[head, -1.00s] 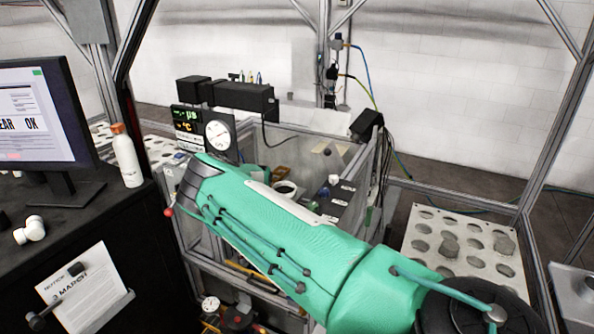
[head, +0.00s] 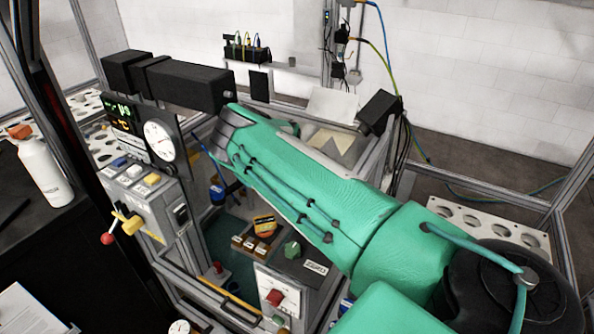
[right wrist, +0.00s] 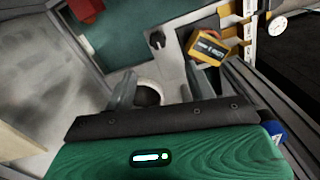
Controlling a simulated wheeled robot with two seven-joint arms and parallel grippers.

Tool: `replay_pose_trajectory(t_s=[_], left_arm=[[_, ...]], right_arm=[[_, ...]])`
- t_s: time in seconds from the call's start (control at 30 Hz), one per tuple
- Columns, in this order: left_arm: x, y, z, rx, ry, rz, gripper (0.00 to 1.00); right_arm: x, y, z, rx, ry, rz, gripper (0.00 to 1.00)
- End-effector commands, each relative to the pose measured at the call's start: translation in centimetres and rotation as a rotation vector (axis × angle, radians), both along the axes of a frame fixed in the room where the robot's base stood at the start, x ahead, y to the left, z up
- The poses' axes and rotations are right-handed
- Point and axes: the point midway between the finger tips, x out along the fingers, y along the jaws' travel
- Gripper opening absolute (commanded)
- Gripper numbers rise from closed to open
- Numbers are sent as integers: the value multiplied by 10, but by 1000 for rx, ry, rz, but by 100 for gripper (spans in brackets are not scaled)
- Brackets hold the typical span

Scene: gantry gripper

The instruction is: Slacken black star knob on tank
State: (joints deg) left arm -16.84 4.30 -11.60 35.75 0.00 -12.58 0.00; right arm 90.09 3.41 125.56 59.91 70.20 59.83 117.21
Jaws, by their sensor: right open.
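My right arm reaches in from the right in the head view. Its gripper is hidden there behind the arm's dark end. In the right wrist view the right gripper (right wrist: 160,72) is open, with two grey fingers apart. A round white-rimmed thing with a dark middle (right wrist: 147,94) shows between and below the fingertips; I cannot tell whether it is the tank or touches a finger. A small dark forked shape (right wrist: 157,40) lies beyond the fingertips on a pale surface. I cannot clearly make out a black star knob in either view. My left gripper is not in view.
A grey control box (head: 148,203) with a red-balled lever and a dial gauge (head: 159,141) stand left of the arm. A black box (head: 187,86) overhangs behind. A yellow-orange device (head: 264,226) sits inside the metal-framed cell. A white bottle (head: 45,172) stands at left.

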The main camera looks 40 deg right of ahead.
Motion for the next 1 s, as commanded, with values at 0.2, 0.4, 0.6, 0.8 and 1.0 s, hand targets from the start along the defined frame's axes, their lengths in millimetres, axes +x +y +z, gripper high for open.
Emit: replay_pose_trajectory(t_s=[0.2, 0.4, 0.6, 0.8, 1.0], left_arm=[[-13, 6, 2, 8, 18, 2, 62], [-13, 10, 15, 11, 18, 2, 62], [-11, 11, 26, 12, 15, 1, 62], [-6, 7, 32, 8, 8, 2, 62], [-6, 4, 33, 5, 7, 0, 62]], right_arm=[[0, 0, -7, 0, 2, 1, 56], [-1, 0, -34, 1, 2, 1, 56], [-1, 0, -69, 1, 1, 3, 56], [-1, 0, -100, 0, 0, 3, 56], [0, 0, -124, 1, -1, 3, 56]])
